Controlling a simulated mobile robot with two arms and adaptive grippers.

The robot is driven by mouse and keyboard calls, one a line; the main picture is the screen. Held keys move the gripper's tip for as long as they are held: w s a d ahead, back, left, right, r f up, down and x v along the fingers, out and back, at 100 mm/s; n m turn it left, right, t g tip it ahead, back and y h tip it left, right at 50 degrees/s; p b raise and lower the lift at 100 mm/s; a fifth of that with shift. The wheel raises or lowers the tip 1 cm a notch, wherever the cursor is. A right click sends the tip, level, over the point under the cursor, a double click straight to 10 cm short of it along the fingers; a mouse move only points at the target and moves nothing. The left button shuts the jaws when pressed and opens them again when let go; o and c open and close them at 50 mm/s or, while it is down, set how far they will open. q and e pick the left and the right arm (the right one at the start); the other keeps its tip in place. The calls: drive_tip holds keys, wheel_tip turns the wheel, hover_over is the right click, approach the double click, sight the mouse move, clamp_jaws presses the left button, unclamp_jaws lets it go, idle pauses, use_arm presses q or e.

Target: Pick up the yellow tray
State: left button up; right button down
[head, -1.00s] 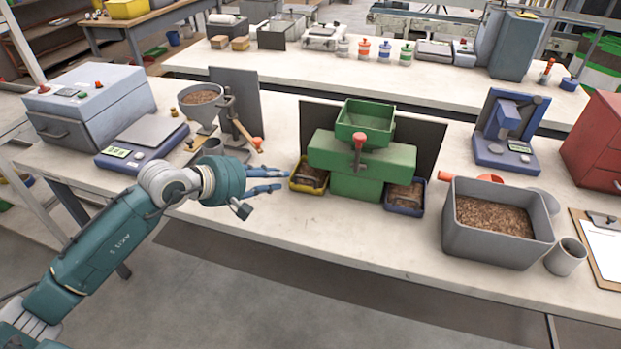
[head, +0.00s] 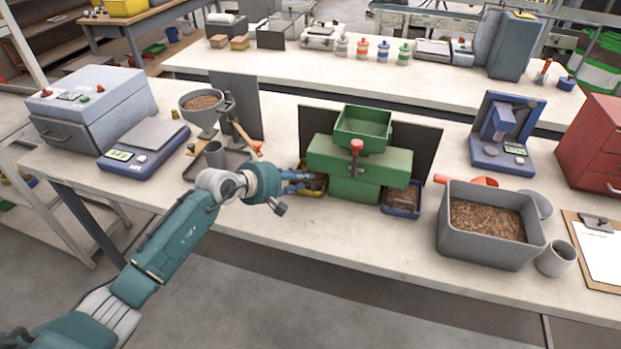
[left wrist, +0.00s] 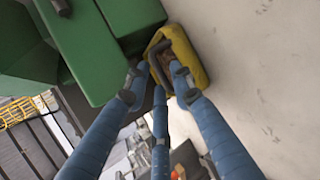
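The yellow tray (head: 313,194) sits on the bench at the left foot of the green press (head: 360,165), holding brown pellets. My left gripper (head: 308,181) reaches it from the left and hides much of it in the head view. In the left wrist view the yellow tray (left wrist: 196,55) shows a dark handle. The blue fingers of my left gripper (left wrist: 160,74) are spread apart, with the handle between their tips. I cannot tell whether they touch it. My right gripper is not in view.
A blue tray (head: 402,212) with pellets sits at the press's right foot. A grey bin of pellets (head: 490,255) stands further right. A hopper stand (head: 203,115) and a scale (head: 145,150) are left of the press. The bench front before the press is clear.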

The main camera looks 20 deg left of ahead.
use_arm(q)
drive_tip(key=shift+s, duration=0.1)
drive_tip(key=shift+c, duration=0.5)
clamp_jaws()
drive_tip(key=shift+r, duration=0.15)
drive_tip(key=shift+a+r+b, duration=0.1)
drive_tip(key=shift+r+b, duration=0.2)
drive_tip(key=shift+r, duration=0.3)
drive_tip(key=s+a+r+b, duration=0.1)
drive_tip(key=s+a+b, duration=0.2)
drive_tip(key=s, duration=0.5)
drive_tip(key=s+a+r+b, duration=0.1)
drive_tip(key=s+a+b, duration=0.3)
drive_tip(key=s, duration=0.3)
drive_tip(key=shift+s+a, duration=0.4)
drive_tip(key=shift+a, duration=0.35)
